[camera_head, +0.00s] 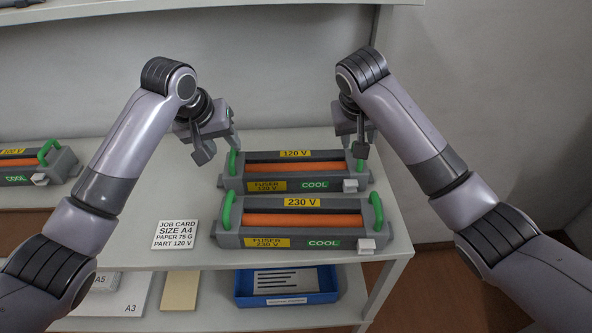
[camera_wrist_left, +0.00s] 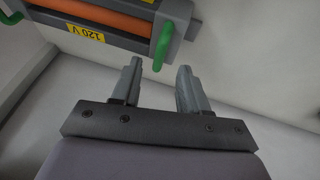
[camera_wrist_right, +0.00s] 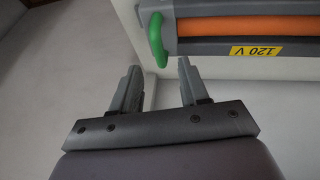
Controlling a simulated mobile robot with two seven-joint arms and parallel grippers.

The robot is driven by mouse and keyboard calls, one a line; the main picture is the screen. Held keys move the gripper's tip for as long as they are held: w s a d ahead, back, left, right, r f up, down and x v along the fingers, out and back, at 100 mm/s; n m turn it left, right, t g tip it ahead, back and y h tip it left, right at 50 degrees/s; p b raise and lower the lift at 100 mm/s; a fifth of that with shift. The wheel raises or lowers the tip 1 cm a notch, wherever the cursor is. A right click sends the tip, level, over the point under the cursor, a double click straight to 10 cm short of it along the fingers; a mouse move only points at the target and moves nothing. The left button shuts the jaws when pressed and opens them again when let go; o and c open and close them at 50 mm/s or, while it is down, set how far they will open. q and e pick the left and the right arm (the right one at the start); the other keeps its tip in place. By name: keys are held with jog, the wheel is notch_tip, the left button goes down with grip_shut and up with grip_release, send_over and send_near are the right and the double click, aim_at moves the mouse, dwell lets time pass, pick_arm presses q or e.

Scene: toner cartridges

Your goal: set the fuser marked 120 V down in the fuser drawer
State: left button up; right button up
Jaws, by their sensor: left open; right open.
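The fuser marked 120 V (camera_head: 330,170) lies on the grey shelf top, behind the fuser marked 230 V (camera_head: 330,232). It has an orange roller, a COOL label and a green handle at each end. My left gripper (camera_head: 220,138) is open and empty by its left handle; the left wrist view shows that handle (camera_wrist_left: 163,46) just beyond the fingertips (camera_wrist_left: 157,70). My right gripper (camera_head: 358,136) is open and empty by the right handle, which shows in the right wrist view (camera_wrist_right: 156,42) just beyond the fingertips (camera_wrist_right: 158,68). I cannot identify a fuser drawer.
A job card (camera_head: 175,235) reading PART 120 V stands left of the 230 V fuser. Another fuser (camera_head: 30,178) lies at the far left. A blue tray (camera_head: 250,300) with a sheet sits on the lower shelf.

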aim_at(231, 154)
pick_arm(q)
jog(key=shift+x, duration=2.35)
pick_arm(e)
jog(key=shift+x, duration=2.4)
pick_arm(q)
grip_shut()
pick_arm(e)
grip_shut()
jog(key=shift+r, duration=0.1)
pick_arm(q)
jog(key=shift+w+r, duration=0.2)
jog(key=shift+r, duration=0.05)
pick_arm(e)
jog(key=shift+w+r, duration=0.15)
jog(key=shift+r, duration=0.05)
